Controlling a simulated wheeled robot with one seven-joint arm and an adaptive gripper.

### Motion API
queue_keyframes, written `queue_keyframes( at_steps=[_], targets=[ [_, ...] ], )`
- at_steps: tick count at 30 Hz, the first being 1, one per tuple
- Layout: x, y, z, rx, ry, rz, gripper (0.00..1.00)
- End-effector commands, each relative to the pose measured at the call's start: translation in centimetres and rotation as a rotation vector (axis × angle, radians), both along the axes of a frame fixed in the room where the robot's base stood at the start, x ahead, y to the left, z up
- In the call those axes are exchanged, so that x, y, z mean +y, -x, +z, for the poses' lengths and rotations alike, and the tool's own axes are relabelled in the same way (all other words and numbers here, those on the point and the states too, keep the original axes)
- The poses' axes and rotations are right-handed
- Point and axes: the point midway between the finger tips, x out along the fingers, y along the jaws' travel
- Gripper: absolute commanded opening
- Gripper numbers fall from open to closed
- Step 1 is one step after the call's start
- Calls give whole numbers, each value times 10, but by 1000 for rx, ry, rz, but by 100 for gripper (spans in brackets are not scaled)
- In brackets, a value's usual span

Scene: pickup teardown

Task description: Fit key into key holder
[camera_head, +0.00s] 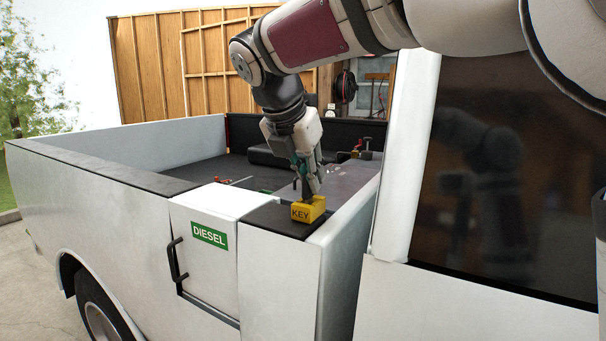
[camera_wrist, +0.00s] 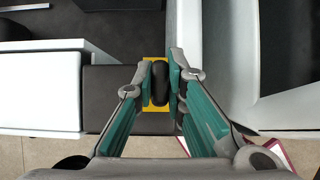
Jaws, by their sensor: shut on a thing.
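The key holder (camera_head: 308,210) is a yellow block marked KEY. It sits on the black top edge of the white truck bed, right of the DIESEL door. In the wrist view its yellow surface (camera_wrist: 155,121) shows around and below a black rounded thing, which I take to be the key (camera_wrist: 159,82). My gripper (camera_head: 312,192) points down just over the holder; in the wrist view its green-lined fingers (camera_wrist: 160,88) are closed on both sides of the black thing. The key's lower end is hidden, so I cannot tell how deep it sits in the holder.
The white DIESEL door (camera_head: 208,245) with a black handle is left of the holder. The truck cab with its dark window (camera_head: 490,180) stands close on the right. The truck bed behind holds several small items, including a dark case (camera_head: 265,155).

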Motion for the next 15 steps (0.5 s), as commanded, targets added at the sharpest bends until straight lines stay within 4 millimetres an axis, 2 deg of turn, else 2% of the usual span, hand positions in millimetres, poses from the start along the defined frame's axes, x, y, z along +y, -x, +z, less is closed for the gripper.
queue_keyframes(
  at_steps=[1, 2, 4, 15],
  targets=[
    [0, 0, 0, 0, 0, 0, 0],
    [0, 0, 0, 0, 0, 0, 19],
    [0, 0, 0, 0, 0, 0, 34],
    [1, 1, 3, 0, -1, 1, 35]
  ],
)
